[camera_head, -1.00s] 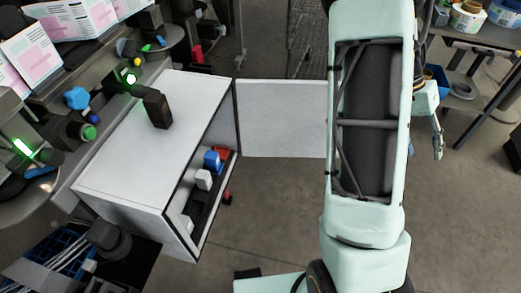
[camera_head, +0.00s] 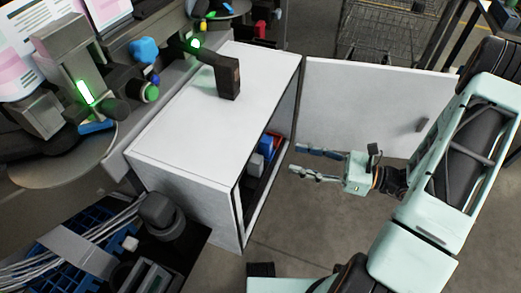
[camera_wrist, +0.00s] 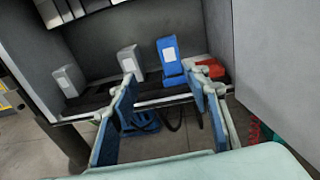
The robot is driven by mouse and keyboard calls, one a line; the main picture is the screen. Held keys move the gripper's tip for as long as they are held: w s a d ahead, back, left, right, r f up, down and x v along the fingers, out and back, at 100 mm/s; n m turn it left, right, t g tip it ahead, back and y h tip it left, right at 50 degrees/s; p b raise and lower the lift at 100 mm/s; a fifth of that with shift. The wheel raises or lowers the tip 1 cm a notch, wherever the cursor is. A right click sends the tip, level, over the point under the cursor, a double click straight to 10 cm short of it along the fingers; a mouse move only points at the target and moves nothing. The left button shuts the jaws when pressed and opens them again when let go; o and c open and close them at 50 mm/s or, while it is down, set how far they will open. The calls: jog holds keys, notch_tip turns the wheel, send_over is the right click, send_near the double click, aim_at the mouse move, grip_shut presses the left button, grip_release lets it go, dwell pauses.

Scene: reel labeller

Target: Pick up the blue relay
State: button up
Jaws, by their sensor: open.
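The blue relay (camera_wrist: 171,57) stands upright on a dark rail inside the open cabinet, with a pale label on its face. In the head view the blue relay (camera_head: 267,146) is partly hidden behind the cabinet's side. My gripper (camera_head: 298,162) is outside the cabinet opening, apart from the relay. In the wrist view its two fingers (camera_wrist: 163,87) are spread wide with nothing between them, and the relay lies beyond the fingertips, slightly right of the middle.
A grey-white relay (camera_wrist: 131,61) stands left of the blue one, another (camera_wrist: 68,81) farther left. A red part (camera_wrist: 211,68) is close on its right. The white cabinet (camera_head: 205,175) has its door (camera_head: 370,105) swung open to the right. Floor is free before the opening.

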aim_at(271, 145)
jog(key=shift+m+t, duration=0.3)
jog(key=shift+t, duration=0.2)
jog(key=x, duration=0.3)
jog(key=b+x, duration=0.1)
jog(key=x, duration=0.3)
jog(key=w+b+x, duration=0.1)
jog(key=x, duration=0.3)
jog(key=shift+r, duration=0.35)
jog(key=shift+c, duration=0.2)
grip_shut()
jog(key=shift+r, duration=0.1)
